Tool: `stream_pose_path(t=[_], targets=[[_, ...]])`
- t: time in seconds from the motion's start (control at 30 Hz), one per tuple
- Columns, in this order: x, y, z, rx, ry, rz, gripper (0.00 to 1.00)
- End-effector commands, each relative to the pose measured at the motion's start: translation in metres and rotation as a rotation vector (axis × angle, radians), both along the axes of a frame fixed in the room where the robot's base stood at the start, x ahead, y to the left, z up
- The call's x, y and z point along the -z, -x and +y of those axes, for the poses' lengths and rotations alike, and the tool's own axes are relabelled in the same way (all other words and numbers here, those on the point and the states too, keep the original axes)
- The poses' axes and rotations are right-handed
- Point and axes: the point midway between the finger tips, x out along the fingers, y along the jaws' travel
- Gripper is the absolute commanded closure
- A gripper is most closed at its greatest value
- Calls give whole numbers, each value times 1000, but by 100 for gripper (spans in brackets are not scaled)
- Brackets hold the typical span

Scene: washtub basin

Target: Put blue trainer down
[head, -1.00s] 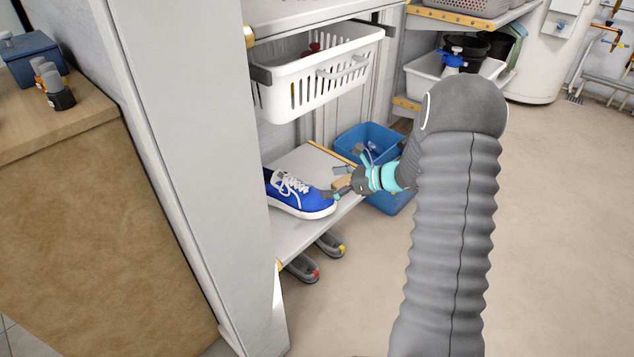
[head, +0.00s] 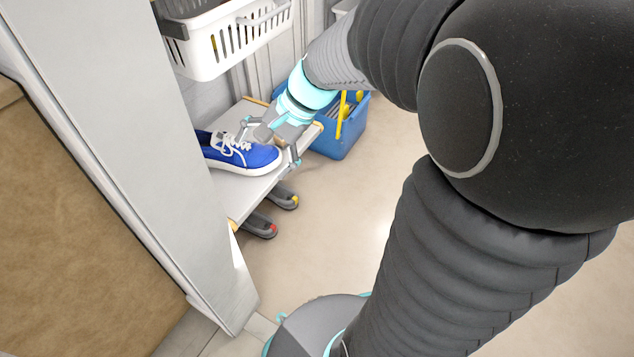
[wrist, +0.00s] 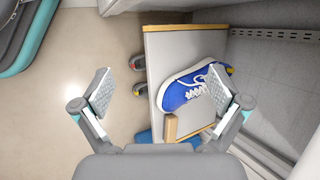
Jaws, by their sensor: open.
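The blue trainer (head: 258,157), with white laces and a white sole, rests sole down on the light shelf board (head: 240,199) of the rack. It also shows in the wrist view (wrist: 176,95), on the shelf board (wrist: 167,50). My gripper (head: 270,143) is open and empty at the trainer's toe end, just over the shelf's outer edge. In the wrist view my gripper (wrist: 160,88) has its fingers wide apart. The right finger overlaps part of the trainer there; I cannot tell whether it touches. The trainer's heel is partly hidden by the rack's side panel in the head view.
A white basket (head: 235,45) hangs above the shelf. A blue crate (head: 345,135) with yellow-handled items stands on the floor behind the gripper. Two grey items with red and yellow ends (head: 260,226) stick out below the shelf. Open floor (head: 320,225) lies to the right.

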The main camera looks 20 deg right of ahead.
Motion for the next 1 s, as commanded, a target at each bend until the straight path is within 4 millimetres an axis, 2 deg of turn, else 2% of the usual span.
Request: stream_pose_path(t=[0.03, 0.2, 0.5, 0.7, 1.0], targets=[[-8, 16, 1, -56, 58, -45, 2], [-22, 61, -6, -243, 258, -177, 2], [-39, 125, -30, -538, 609, -399, 2], [-45, 145, -44, -651, 760, -482, 2], [-46, 150, -48, -679, 799, -499, 2]])
